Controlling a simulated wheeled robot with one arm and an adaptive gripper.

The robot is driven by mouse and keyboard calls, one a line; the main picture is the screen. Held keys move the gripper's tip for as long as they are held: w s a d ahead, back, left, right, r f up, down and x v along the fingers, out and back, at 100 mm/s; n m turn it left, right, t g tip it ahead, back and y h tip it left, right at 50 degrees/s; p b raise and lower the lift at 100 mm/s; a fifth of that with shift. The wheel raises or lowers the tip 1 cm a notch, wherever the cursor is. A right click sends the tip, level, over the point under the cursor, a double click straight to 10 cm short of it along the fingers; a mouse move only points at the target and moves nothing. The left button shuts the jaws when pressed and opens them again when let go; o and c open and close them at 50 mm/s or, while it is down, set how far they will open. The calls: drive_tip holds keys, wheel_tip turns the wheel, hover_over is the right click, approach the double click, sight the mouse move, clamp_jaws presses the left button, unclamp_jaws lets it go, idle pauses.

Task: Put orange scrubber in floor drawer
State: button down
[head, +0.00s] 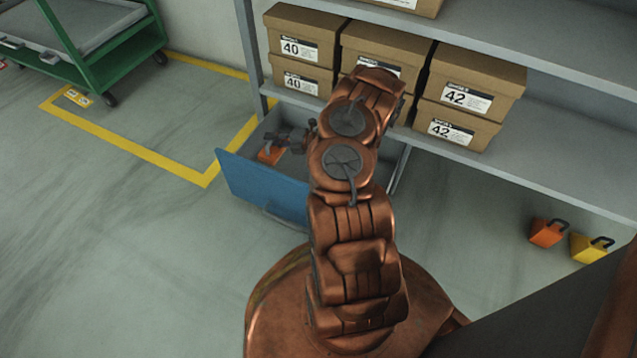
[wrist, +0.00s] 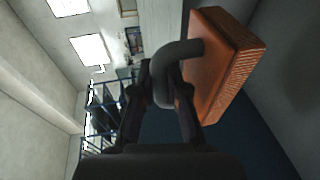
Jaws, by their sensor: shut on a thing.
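The orange scrubber (wrist: 222,65) has a dark curved handle, and my gripper (wrist: 160,85) is shut on that handle in the wrist view. In the head view the scrubber (head: 270,154) is at the open floor drawer, within its outline near the left end. The drawer has a blue front (head: 262,187) and grey inside walls, and it is pulled out below the shelf. My gripper (head: 285,142) is beside the scrubber there. My arm hides the right part of the drawer. I cannot tell whether the scrubber touches the drawer's bottom.
Another orange scrubber (head: 547,232) and a yellow scrubber (head: 590,248) sit on the floor at the right. Shoe boxes (head: 470,92) are stacked on the grey shelf (head: 530,178) above the drawer. A green cart (head: 120,47) stands at the upper left. The left floor is clear.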

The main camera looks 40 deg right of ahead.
drive_tip(key=f, duration=0.1)
drive_tip(key=f+b, duration=0.1)
drive_tip(key=shift+s+d+f, duration=0.25)
drive_tip(key=shift+d+f, duration=0.05)
drive_tip(key=shift+d, duration=0.05)
drive_tip(key=shift+f+b, duration=2.2)
drive_tip(key=shift+f, duration=2.45)
drive_tip(key=shift+f, duration=0.15)
drive_tip(key=c, duration=1.2)
unclamp_jaws()
drive_tip(key=shift+s+d+r, duration=0.1)
drive_tip(key=shift+r, duration=0.15)
drive_tip(key=p+v, duration=0.3)
drive_tip(key=v, duration=0.3)
drive_tip(key=shift+s+d+p, duration=0.25)
drive_tip(key=shift+s+p, duration=0.1)
drive_tip(key=shift+s, duration=0.25)
